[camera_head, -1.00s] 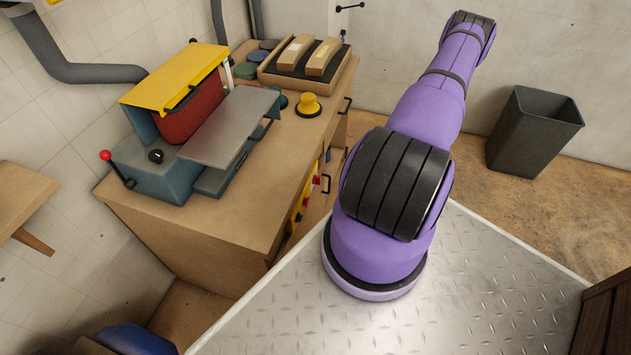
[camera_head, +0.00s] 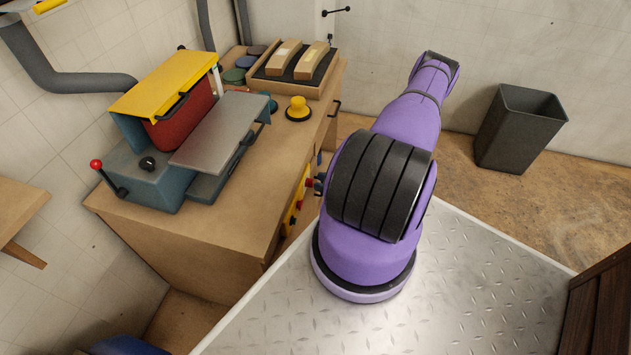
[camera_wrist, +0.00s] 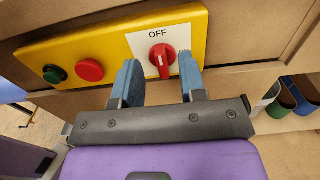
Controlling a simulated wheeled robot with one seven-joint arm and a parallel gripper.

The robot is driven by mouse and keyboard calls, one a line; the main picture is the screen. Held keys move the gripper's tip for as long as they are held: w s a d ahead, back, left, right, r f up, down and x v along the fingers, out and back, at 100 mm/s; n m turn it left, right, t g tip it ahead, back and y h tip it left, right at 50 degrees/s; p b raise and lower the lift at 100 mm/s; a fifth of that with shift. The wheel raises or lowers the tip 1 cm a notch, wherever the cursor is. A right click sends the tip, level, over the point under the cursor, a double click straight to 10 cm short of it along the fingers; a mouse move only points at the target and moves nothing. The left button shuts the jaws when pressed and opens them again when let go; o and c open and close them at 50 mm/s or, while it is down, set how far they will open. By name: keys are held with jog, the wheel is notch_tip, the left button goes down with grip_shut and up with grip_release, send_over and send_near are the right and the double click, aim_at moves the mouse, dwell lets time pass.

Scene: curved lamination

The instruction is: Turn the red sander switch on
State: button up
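The red sander switch (camera_wrist: 162,60) is a rotary knob on a white plate marked OFF, on a yellow panel (camera_wrist: 110,37), in the wrist view. Its handle stands roughly upright with a white mark on it. My gripper (camera_wrist: 159,72) is open, with one blue finger to the left and one to the right of the knob. The fingertips are close to the panel; I cannot tell whether they touch the knob. In the head view the panel (camera_head: 294,205) shows edge-on on the bench's right side, and my arm hides much of that area.
A green button (camera_wrist: 54,74) and a red button (camera_wrist: 89,70) sit left on the panel. The sander (camera_head: 175,140) stands on the wooden bench (camera_head: 225,225). A dark bin (camera_head: 519,130) stands on the floor at right.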

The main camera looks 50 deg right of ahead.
aim_at(310, 183)
jog(key=shift+x, duration=1.2)
grip_shut()
